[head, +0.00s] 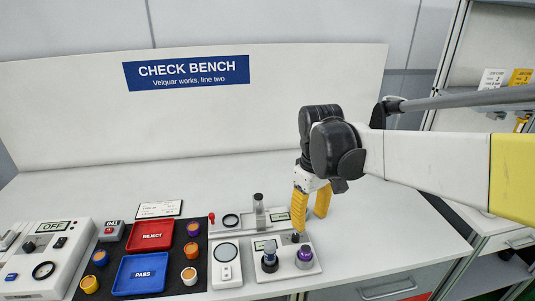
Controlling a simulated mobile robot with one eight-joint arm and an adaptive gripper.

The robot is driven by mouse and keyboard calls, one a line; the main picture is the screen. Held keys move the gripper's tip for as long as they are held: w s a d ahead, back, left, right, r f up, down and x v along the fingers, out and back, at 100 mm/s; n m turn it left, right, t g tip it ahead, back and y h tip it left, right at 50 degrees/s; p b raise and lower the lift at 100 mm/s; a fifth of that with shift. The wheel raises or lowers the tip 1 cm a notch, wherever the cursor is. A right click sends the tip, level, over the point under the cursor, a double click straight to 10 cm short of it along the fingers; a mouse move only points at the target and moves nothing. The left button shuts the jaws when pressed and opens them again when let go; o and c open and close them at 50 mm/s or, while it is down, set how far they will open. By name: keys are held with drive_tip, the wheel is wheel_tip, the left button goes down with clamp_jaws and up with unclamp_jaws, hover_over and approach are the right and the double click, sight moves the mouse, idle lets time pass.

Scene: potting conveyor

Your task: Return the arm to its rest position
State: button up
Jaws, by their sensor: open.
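My arm reaches in from the right over the white bench. My gripper (307,222) points down with its yellow fingers apart. It is at the back of a white fixture plate (264,281) that bears a dark-topped piece (269,260) and a purple-topped piece (305,255). A small dark part stands just below the left finger; I cannot tell whether they touch. Nothing shows between the fingers.
A red REJECT tray (151,235) and a blue PASS tray (140,274) lie on a dark mat, with several small coloured cups around them. A white device marked OFF (45,258) stands at the left. The bench's back area is clear.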

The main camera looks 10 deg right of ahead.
drive_tip(key=s+m+t, duration=0.5)
drive_tip(key=s+t, duration=0.2)
drive_tip(key=s, duration=0.5)
drive_tip(key=shift+s+r, duration=0.3)
drive_tip(key=shift+r, duration=0.15)
